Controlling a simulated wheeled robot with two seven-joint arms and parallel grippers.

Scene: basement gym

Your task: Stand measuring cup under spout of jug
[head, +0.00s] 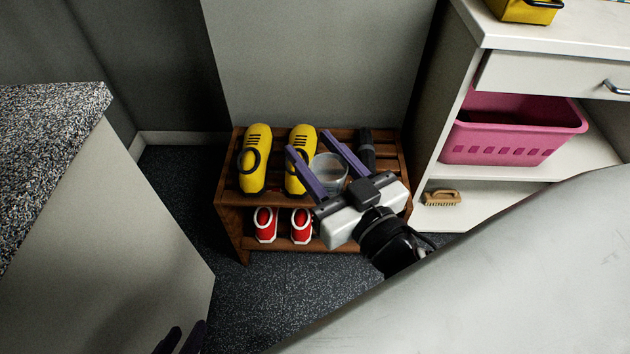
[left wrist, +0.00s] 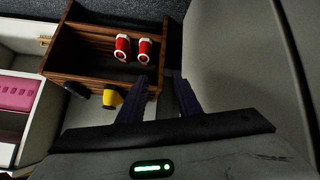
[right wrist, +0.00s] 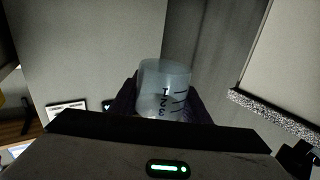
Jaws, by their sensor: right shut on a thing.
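The measuring cup (head: 329,168) is a clear beaker with dark scale marks. It sits between the purple fingers of my right gripper (head: 307,142), over the wooden rack in the head view. In the right wrist view the cup (right wrist: 164,82) is held between the fingers, its numbers sideways to upside down in the picture. My right gripper is shut on it. My left gripper (head: 181,340) shows only as dark fingertips at the bottom edge of the head view. In the left wrist view its fingers (left wrist: 160,90) are apart with nothing between them. No jug or spout shows.
The wooden rack (head: 229,217) holds yellow shoes (head: 255,160), red shoes (head: 265,224) and a dark cylinder (head: 366,150). A white shelf unit with a pink basket (head: 495,148) and brush (head: 441,198) stands right. A speckled counter (head: 45,125) stands left. Dark floor between is clear.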

